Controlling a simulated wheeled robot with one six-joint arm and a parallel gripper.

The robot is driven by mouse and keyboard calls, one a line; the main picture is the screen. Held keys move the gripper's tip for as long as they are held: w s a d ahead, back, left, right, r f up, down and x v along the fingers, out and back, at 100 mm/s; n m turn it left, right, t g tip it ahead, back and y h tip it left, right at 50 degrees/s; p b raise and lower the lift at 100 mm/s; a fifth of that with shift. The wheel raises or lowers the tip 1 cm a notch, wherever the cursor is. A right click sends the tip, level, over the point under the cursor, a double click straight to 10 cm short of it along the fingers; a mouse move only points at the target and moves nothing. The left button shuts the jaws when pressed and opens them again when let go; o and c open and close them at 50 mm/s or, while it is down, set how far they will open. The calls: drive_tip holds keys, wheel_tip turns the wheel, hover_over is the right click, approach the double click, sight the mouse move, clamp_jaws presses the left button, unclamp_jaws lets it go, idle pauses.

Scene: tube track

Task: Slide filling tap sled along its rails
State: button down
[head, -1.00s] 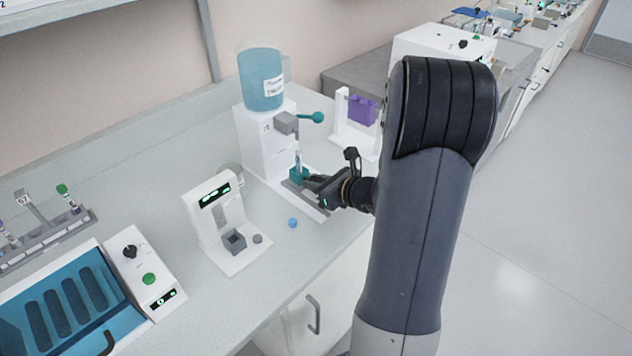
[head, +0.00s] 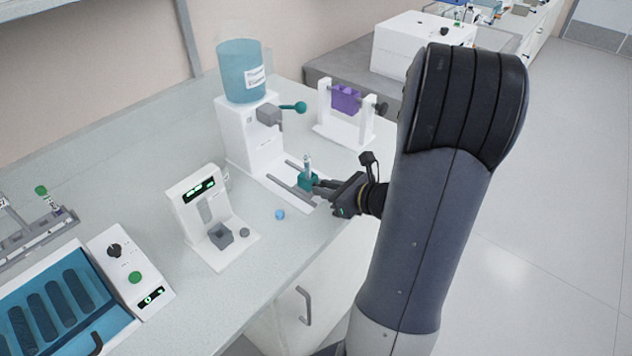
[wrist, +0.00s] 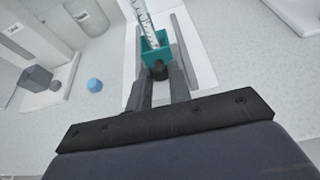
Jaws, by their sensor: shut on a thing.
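The teal sled (head: 307,181) sits on the grey rails (head: 284,186) near their front end, with an upright clear tube (head: 307,163) in it. The filling tap (head: 268,115) is a grey block with a teal lever (head: 294,108) on a white stand, behind the sled. The sled is clear of the spot below the tap. My gripper (head: 319,186) is shut at the sled's front side. In the wrist view my fingers hold the sled's dark knob (wrist: 159,73), below the teal sled (wrist: 154,50).
A blue bottle (head: 241,72) tops the tap stand. A white device with a green display (head: 200,190) and a blue ball-like cap (head: 280,214) stand at left. A white frame with a purple holder (head: 345,98) is behind right. The counter's front edge is close to my gripper.

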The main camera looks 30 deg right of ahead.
drive_tip(key=shift+s+d, duration=0.25)
drive_tip(key=shift+s, duration=0.35)
drive_tip(key=c, duration=1.3)
unclamp_jaws()
drive_tip(key=shift+s, duration=0.15)
drive_tip(key=v, duration=1.1)
drive_tip(key=shift+f, duration=0.1)
drive_tip(key=x, duration=1.1)
drive_tip(key=shift+w, duration=0.2)
